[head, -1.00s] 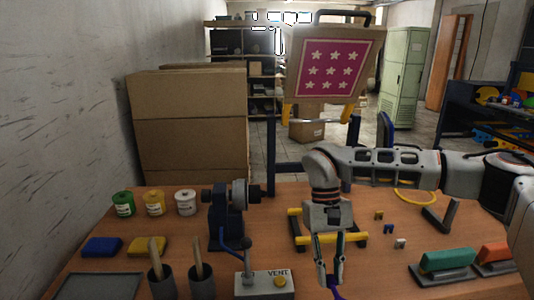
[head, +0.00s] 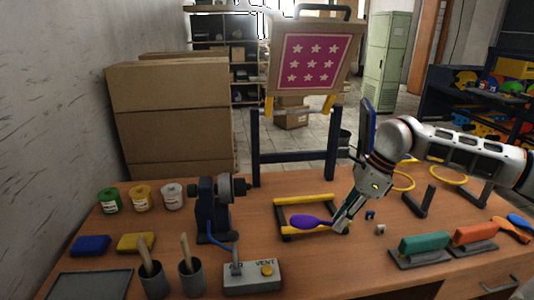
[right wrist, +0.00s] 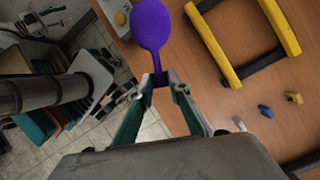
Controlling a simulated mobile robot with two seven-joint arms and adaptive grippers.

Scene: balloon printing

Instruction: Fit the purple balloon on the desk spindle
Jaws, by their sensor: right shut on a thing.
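The purple balloon (head: 311,222) is uninflated, with a rounded body and a narrow neck. My right gripper (head: 339,226) is shut on its neck, and the body points left in the head view. In the right wrist view the balloon (right wrist: 152,24) extends beyond the fingertips (right wrist: 161,80). A dark blue desk device (head: 207,212) with a grey-and-black spindle-like head (head: 232,188) stands to the left of the balloon, clearly apart from it. My left gripper is not in view.
A grey control box (head: 254,276) labelled VENT stands in front of the device. A yellow-barred frame (head: 304,200) lies behind the balloon. Paint jars (head: 140,199), dark cups (head: 191,277) and sponges (head: 90,245) are left. Green and orange-handled tools (head: 425,243) are right.

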